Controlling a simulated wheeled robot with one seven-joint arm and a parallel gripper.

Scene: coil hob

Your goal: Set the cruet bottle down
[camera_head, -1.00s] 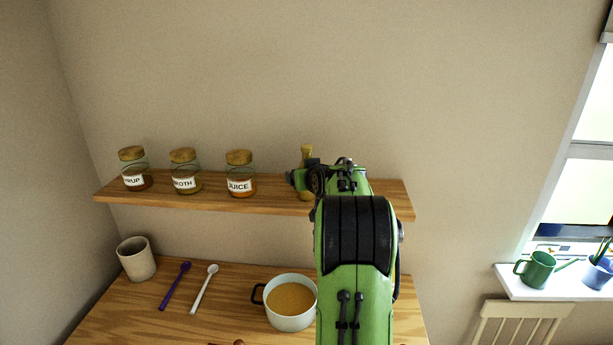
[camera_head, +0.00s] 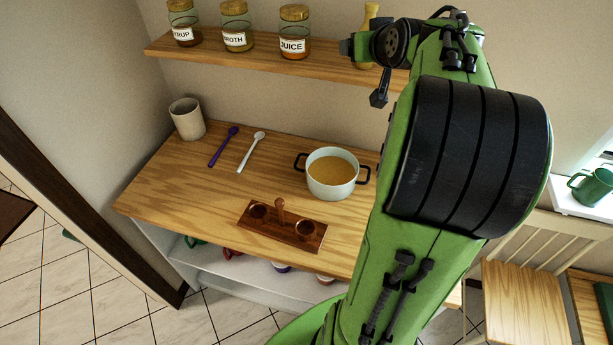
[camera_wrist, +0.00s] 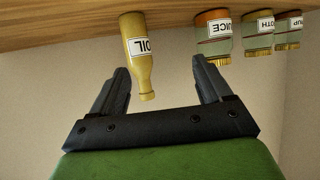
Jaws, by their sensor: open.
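The yellow cruet bottle (camera_head: 370,14) stands upright on the wall shelf, right of the jars, its lower part partly hidden by my arm. In the wrist view, which is upside down, the bottle (camera_wrist: 137,47) shows an OIL label and its base meets the shelf. My gripper (camera_wrist: 162,66) is open and empty, with one finger on each side of the bottle's neck in the picture. The bottle is nearer the left finger; I cannot tell the depth between them. A wooden holder (camera_head: 283,228) with round recesses and an upright handle is on the counter.
The shelf (camera_head: 270,60) also bears jars labelled SYRUP, BROTH and JUICE (camera_head: 294,34). On the counter (camera_head: 190,185) are a beige cup (camera_head: 187,119), a purple spoon (camera_head: 222,148), a white spoon (camera_head: 249,154) and a pot (camera_head: 332,178) of orange-brown liquid. The counter's left front is clear.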

